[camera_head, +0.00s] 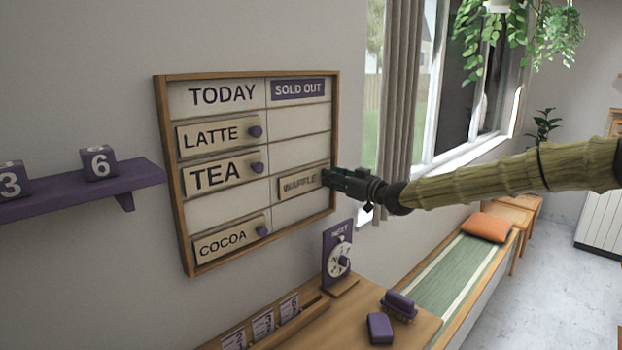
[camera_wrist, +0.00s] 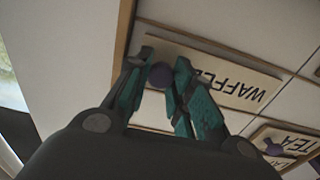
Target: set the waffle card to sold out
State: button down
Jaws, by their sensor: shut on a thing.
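The waffle card (camera_head: 299,185) is on the menu board in the right column, under the SOLD OUT heading (camera_head: 298,89), in the third row below it, level with the empty left space between TEA and COCOA. My gripper (camera_head: 328,178) is at the card's right end, shut on its knob. The wrist view shows the waffle card (camera_wrist: 225,80) upside down, with its purple knob (camera_wrist: 161,76) between my fingertips (camera_wrist: 160,82). I cannot tell whether the card's back touches the board.
The latte card (camera_head: 212,135), tea card (camera_head: 215,175) and cocoa card (camera_head: 225,241) sit in the left column. Below are a purple dial stand (camera_head: 337,255) and a wooden counter (camera_head: 350,318). A purple shelf (camera_head: 85,189) with number cubes is at the left.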

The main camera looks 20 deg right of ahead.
jog(key=shift+w+d+r, duration=0.1)
jog(key=shift+w+d, duration=0.05)
jog(key=shift+d, duration=0.25)
jog(key=c, duration=1.5)
grip_release()
jog(key=shift+o, duration=1.3)
jog(key=shift+w+d, duration=0.1)
jog(key=shift+d, duration=0.05)
jog(key=v, duration=1.2)
